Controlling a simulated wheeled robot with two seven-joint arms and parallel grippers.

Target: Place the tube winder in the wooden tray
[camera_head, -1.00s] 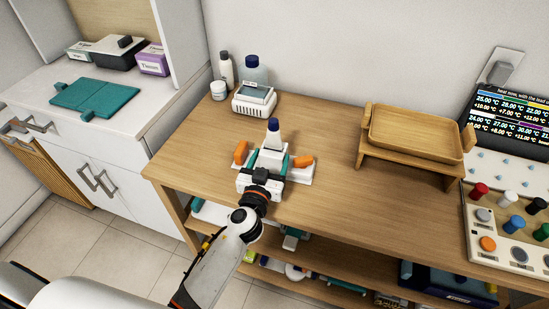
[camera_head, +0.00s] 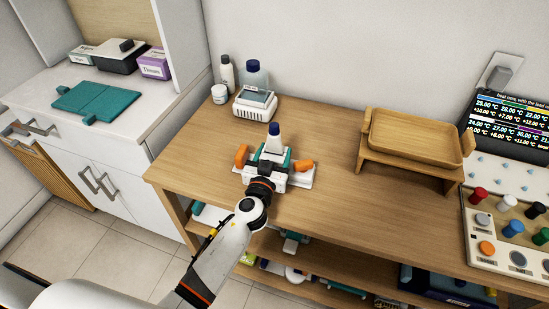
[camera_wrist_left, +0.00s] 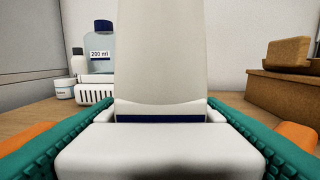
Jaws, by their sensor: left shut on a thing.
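In the left wrist view the pads flank the white body (camera_wrist_left: 160,150), and the tube (camera_wrist_left: 160,55) fills the middle. The wooden tray (camera_head: 373,133) is at the right, on a wooden stand, and looks empty. My right gripper is out of view.
A white device (camera_head: 255,108) and bottles (camera_head: 256,72) stand behind the winder at the back left. A control panel (camera_head: 505,245) and a display (camera_head: 510,120) are at the right. The tabletop between winder and tray stand is clear.

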